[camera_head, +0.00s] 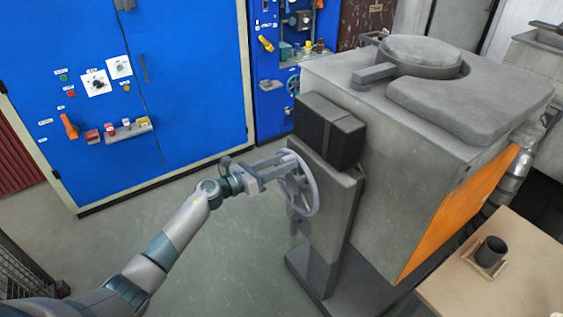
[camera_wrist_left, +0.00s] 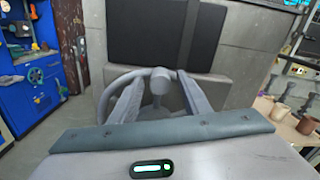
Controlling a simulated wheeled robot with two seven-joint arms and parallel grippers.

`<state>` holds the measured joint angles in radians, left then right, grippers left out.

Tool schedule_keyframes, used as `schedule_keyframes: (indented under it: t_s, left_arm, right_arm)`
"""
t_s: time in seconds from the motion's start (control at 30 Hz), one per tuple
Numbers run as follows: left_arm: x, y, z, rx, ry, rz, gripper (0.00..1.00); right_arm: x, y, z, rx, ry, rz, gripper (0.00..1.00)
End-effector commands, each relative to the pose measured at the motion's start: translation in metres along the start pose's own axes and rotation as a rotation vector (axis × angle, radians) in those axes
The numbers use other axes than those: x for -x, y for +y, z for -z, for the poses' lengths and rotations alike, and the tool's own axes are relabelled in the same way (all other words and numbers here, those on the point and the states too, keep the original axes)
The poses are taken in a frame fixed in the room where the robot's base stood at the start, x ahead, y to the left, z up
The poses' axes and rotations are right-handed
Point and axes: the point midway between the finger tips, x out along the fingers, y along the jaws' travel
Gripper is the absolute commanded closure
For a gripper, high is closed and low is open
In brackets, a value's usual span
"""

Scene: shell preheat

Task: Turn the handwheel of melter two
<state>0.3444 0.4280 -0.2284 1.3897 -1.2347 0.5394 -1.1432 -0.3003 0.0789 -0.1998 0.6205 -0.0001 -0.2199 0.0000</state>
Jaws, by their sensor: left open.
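The melter (camera_head: 405,150) is a big grey box with a round lid on top and an orange side panel. Its grey spoked handwheel (camera_head: 310,205) stands upright on the near left face, below a black box. My left gripper (camera_head: 284,169) is at the upper part of the wheel with its jaws open. In the left wrist view the open fingers (camera_wrist_left: 165,98) stand on either side of a knob-like part of the handwheel (camera_wrist_left: 160,78). I cannot tell if either finger touches it. My right gripper is not visible.
Blue cabinets (camera_head: 185,90) with switches stand at the back left. A wooden table (camera_head: 480,285) with a dark cup (camera_head: 490,252) on a small stand is at the lower right. The green-grey floor (camera_head: 220,270) left of the melter is clear.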

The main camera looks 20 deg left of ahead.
Motion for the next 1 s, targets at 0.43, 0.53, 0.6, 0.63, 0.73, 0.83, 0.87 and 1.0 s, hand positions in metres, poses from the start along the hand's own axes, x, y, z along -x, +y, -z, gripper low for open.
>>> schedule_keyframes:
  t_s: [0.43,0.53,0.6,0.63,0.73,0.83,0.87,1.0]
  left_arm:
    - [0.001,0.0,0.0,-0.001,0.0,-0.001,1.0]
    - [0.001,0.0,0.0,-0.004,0.0,-0.001,1.0]
    - [0.001,-0.001,0.001,-0.012,0.0,-0.001,1.0]
    - [0.001,-0.001,0.001,-0.016,0.0,-0.001,1.0]
    - [0.001,-0.004,0.002,-0.036,0.0,0.0,1.0]
    - [0.001,-0.006,0.004,-0.061,0.001,0.001,1.0]
    - [0.001,-0.007,0.004,-0.071,0.001,0.001,1.0]
    - [0.001,-0.015,0.009,-0.141,0.0,0.003,1.0]
  right_arm:
    - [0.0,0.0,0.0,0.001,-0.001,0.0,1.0]
    - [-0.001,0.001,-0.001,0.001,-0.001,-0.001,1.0]
    - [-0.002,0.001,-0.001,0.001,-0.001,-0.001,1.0]
    - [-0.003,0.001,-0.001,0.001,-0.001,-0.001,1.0]
    - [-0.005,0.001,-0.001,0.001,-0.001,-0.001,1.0]
    - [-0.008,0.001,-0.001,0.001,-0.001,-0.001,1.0]
    - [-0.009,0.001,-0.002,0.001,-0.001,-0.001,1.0]
    - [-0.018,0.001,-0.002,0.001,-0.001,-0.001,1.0]
